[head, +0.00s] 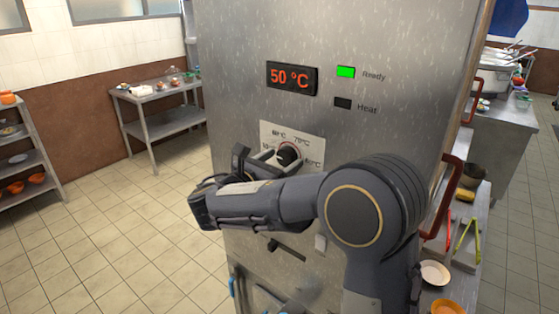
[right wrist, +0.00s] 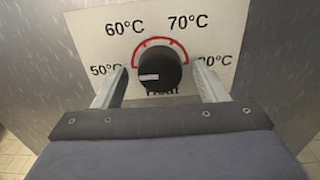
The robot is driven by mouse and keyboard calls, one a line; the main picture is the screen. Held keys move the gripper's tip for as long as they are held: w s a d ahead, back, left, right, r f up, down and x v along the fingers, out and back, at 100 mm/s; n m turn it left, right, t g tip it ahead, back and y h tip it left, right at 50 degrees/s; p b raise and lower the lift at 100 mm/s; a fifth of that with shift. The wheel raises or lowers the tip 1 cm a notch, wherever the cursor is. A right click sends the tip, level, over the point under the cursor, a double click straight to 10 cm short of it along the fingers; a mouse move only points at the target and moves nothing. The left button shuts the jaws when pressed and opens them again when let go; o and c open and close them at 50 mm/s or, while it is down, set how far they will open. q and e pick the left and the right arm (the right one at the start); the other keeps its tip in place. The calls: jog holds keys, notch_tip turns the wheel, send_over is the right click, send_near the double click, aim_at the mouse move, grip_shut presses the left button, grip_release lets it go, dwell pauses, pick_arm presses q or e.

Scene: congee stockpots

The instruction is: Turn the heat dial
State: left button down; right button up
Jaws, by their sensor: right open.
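The heat dial (right wrist: 160,68) is a black round knob on a white label plate (right wrist: 99,22) marked 50, 60, 70 and 80 °C, with a red arc around its top. A pale mark on the knob faces left, toward the 50 °C side. In the head view the dial (head: 288,153) is partly hidden by my right gripper (head: 280,160). The right gripper is open, and in the right wrist view its two fingers (right wrist: 160,88) stand on either side of the knob with gaps between. My left gripper is not in view.
The steel cabinet front carries a red display (head: 292,78) reading 50 °C, a lit green Ready light (head: 346,72) and a dark Heat light (head: 343,103). A red handle (head: 452,180) stands at its right edge. Tiled floor lies clear at left.

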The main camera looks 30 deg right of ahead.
jog(key=shift+c, duration=0.4)
jog(key=c, duration=0.9)
jog(key=m+b, duration=0.1)
jog(key=m, duration=0.1)
jog(key=m+b, duration=0.3)
jog(key=m, duration=0.1)
jog(key=shift+f+b, duration=0.25)
jog(key=shift+b, duration=0.1)
jog(key=m+b, duration=0.2)
jog(key=m, duration=0.1)
jog(key=shift+b, duration=0.4)
jog(key=shift+r+m+b, duration=0.15)
jog(key=shift+m+b, duration=0.75)
jog(key=shift+m, duration=0.5)
